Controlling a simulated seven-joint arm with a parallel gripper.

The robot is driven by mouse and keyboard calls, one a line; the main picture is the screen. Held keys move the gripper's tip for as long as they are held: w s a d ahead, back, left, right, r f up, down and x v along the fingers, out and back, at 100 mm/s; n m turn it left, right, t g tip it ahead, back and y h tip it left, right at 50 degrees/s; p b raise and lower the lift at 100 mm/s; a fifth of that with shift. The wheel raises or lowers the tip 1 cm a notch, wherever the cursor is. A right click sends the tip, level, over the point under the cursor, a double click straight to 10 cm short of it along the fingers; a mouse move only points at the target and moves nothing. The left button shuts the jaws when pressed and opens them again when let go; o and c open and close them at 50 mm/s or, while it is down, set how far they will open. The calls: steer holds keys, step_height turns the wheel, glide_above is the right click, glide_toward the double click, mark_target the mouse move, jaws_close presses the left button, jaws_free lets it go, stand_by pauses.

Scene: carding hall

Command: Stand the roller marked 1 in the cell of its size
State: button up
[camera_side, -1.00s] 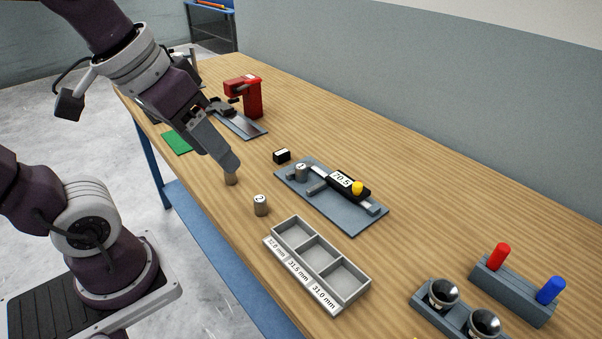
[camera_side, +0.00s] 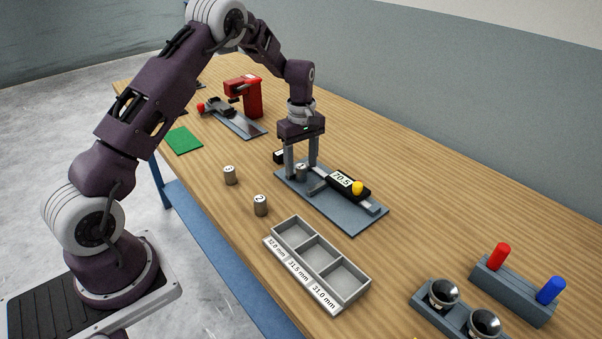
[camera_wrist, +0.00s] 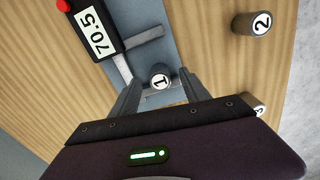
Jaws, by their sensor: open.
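The roller marked 1 (camera_side: 301,172) is a small grey cylinder standing upright on the grey plate of the caliper gauge, beside its jaw. In the wrist view the roller (camera_wrist: 160,80) shows its number between my fingers. My gripper (camera_side: 301,174) is open, pointing down, with one finger on each side of the roller. I cannot tell whether either finger touches it. The gauge (camera_side: 345,215) has a black display reading 70.5 and a yellow knob. The sorting tray (camera_side: 318,245) has three empty cells labelled 32.0 mm, 31.5 mm and 31.0 mm.
Roller 2 (camera_side: 260,205) and another roller (camera_side: 229,175), marked 3, stand on the table left of the gauge. A red device (camera_side: 245,95) stands farther back. Black cups (camera_side: 443,293) and red and blue pegs are at right.

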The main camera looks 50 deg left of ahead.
mark_target(302, 166)
step_height(302, 166, down, 2)
steer(key=shift+f, duration=0.1)
jaws_close()
step_height(302, 166, up, 9)
steer(key=shift+d+r, duration=0.15)
steer(key=shift+r, duration=0.05)
steer(key=s+d+f+m, duration=0.1)
steer(key=s+d+m, duration=0.8)
steer(key=s+d, duration=0.55)
steer(key=f, duration=0.9)
steer(key=shift+w, duration=0.25)
